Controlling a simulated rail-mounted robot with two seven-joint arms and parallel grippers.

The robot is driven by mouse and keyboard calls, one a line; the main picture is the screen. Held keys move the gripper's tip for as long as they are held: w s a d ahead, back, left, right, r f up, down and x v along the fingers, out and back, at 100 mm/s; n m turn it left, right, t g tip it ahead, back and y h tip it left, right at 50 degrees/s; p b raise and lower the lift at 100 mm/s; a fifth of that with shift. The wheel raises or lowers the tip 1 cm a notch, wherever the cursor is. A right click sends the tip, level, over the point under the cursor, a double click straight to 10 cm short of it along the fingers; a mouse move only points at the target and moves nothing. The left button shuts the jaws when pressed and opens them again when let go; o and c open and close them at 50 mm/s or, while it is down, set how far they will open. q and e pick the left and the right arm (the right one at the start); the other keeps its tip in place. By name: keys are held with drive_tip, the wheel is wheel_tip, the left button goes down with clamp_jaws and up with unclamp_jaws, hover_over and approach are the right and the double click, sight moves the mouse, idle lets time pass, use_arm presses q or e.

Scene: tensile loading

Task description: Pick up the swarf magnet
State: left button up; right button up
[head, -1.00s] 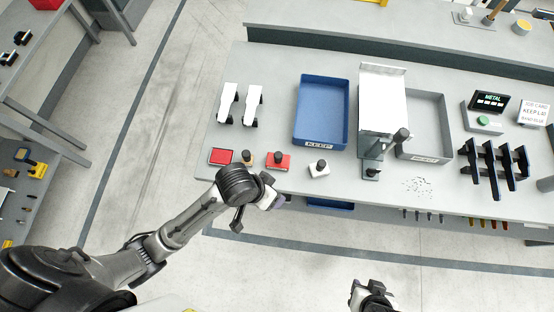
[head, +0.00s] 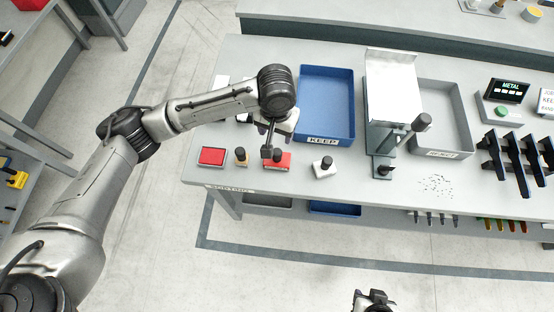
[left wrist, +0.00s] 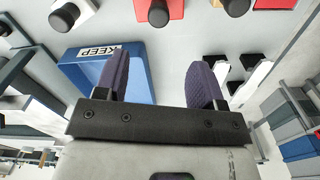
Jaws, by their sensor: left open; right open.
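A red block with a dark knob (head: 283,161) stands near the table's front edge. A white block with a dark knob (head: 324,168) stands to its right. Neither is labelled, so I cannot tell for certain which is the swarf magnet. My left gripper (head: 267,151) is above the table, just over the red block's upper left side in the head view and partly covering it. In the left wrist view its fingers (left wrist: 160,80) are open with nothing between them; the red block (left wrist: 157,10) and white block (left wrist: 72,14) show beyond them. My right gripper (head: 374,299) is open, low in front of the table.
A small brown stamp (head: 241,157) and a red pad (head: 212,156) stand left of the red block. The blue KEEP bin (head: 347,105) lies behind. A metal stand (head: 393,90) and dark scattered swarf (head: 436,186) are to the right.

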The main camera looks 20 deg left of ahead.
sight(277, 151)
use_arm(q)
wheel_tip(277, 151, down, 8)
drive_tip(key=shift+b, duration=0.65)
wheel_tip(277, 151, down, 4)
drive_tip(key=shift+d+b, duration=0.15)
drive_tip(key=shift+b, duration=0.35)
drive_tip(key=shift+f, duration=0.55)
drive_tip(key=c, duration=1.1)
drive_tip(key=shift+r, duration=0.1)
